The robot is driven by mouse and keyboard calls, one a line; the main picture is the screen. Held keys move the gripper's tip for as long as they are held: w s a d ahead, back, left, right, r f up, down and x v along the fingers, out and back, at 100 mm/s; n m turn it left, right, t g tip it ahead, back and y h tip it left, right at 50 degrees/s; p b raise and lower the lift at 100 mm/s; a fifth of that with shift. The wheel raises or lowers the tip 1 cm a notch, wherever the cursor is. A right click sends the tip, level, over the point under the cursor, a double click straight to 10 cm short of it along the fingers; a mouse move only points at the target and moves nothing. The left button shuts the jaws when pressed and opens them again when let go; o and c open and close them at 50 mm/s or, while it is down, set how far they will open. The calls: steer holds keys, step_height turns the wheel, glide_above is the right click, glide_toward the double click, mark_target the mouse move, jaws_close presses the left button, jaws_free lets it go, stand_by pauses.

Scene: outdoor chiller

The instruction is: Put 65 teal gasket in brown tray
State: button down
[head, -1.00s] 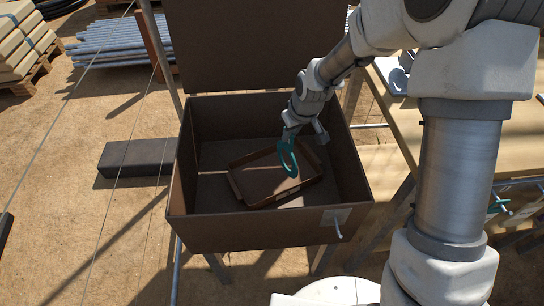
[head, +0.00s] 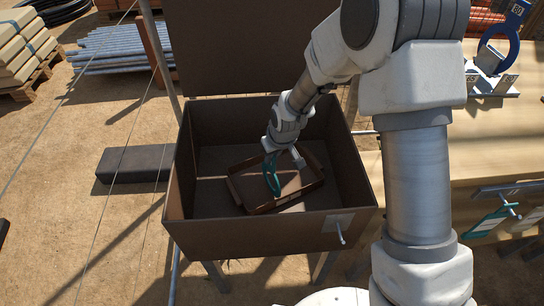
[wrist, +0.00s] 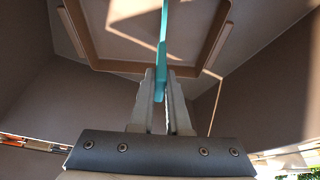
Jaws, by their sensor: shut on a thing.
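My gripper (wrist: 161,85) is shut on the teal gasket (head: 272,176), a thin ring held on edge. In the wrist view the gasket (wrist: 162,40) stands up between the two fingertips. The brown tray (head: 237,187) lies slightly turned on the floor of the open brown box. In the head view the gasket hangs over the tray's left half; whether it touches the tray floor I cannot tell. The tray's rim also shows in the wrist view (wrist: 107,65), beyond the fingers. My wrist hides part of the tray's far edge in the head view.
The brown box (head: 268,234) has tall walls around the tray and a raised lid (head: 235,45) behind. A wooden table (head: 500,145) to the right carries a blue ring on a stand (head: 497,50). More teal gaskets (head: 490,224) hang from a rack at its front.

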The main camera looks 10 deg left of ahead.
steer(key=shift+f, duration=0.15)
steer(key=c, duration=0.9)
jaws_free()
steer(key=p+v, duration=0.3)
steer(key=v, duration=0.9)
steer(key=shift+r, duration=0.2)
